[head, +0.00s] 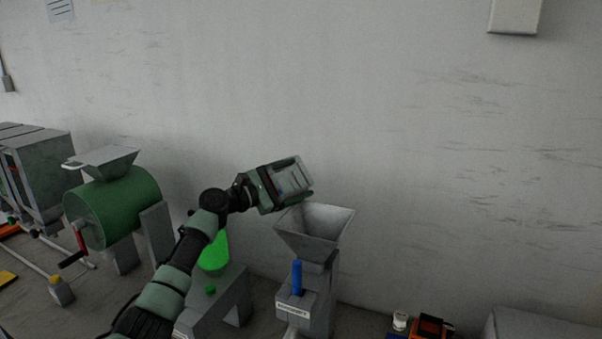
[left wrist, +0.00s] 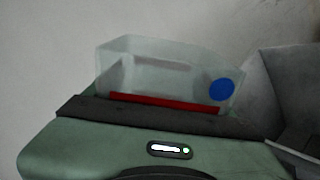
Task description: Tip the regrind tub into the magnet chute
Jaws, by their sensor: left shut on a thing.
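The regrind tub (head: 291,179) is a small pale translucent box, held tilted above the upper left rim of the magnet chute. In the left wrist view the tub (left wrist: 155,72) shows a red band along its near edge and a blue dot. My left gripper (head: 300,177) is shut on the tub. The magnet chute (head: 318,230) is a grey flared hopper on a grey stand with a blue upright part and a label. It also shows at the right of the left wrist view (left wrist: 285,90). The tub's contents cannot be made out. My right gripper is not in view.
A green drum machine (head: 115,208) with a grey hopper stands at left. A bright green object (head: 214,252) on a grey stand is partly behind my left arm. A small orange and black item (head: 432,326) lies at lower right. The wall behind is bare near the chute.

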